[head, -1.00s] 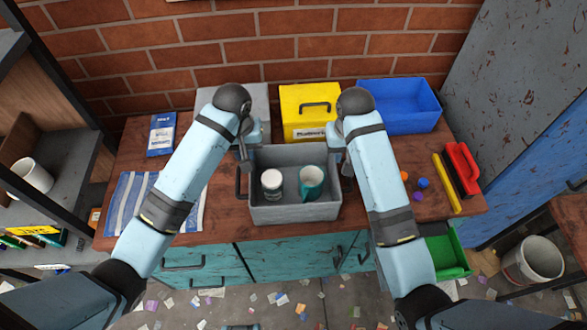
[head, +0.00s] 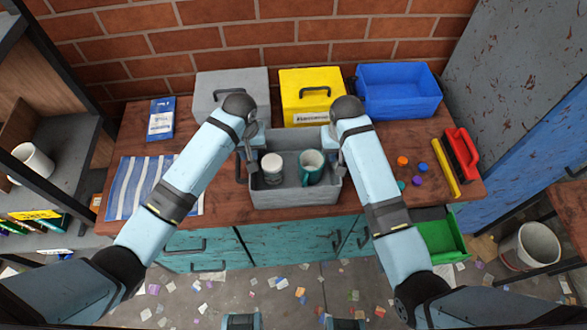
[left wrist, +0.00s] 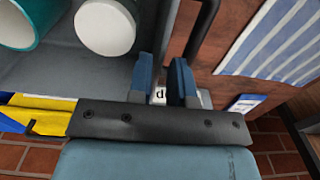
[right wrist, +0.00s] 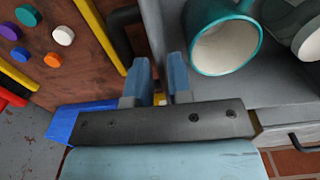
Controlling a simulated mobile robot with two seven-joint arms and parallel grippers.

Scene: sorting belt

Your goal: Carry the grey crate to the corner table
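The grey crate (head: 294,197) stands on the wooden workbench with a white cup (head: 272,168) and a teal mug (head: 311,168) inside. My left gripper (head: 250,163) is at the crate's left wall, and my right gripper (head: 338,160) is at its right wall. In the left wrist view the fingers (left wrist: 161,78) sit beside the dark handle (left wrist: 203,28), close about the wall. In the right wrist view the fingers (right wrist: 160,78) are likewise either side of the wall. Whether they press on it is unclear. The corner table is not clearly identifiable.
Behind the crate stand a grey box (head: 225,80), a yellow box (head: 312,78) and a blue bin (head: 398,112). A striped cloth (head: 135,190) lies left; a red-handled brush (head: 462,160) lies right. An open green drawer (head: 443,240) juts out. Scraps litter the floor.

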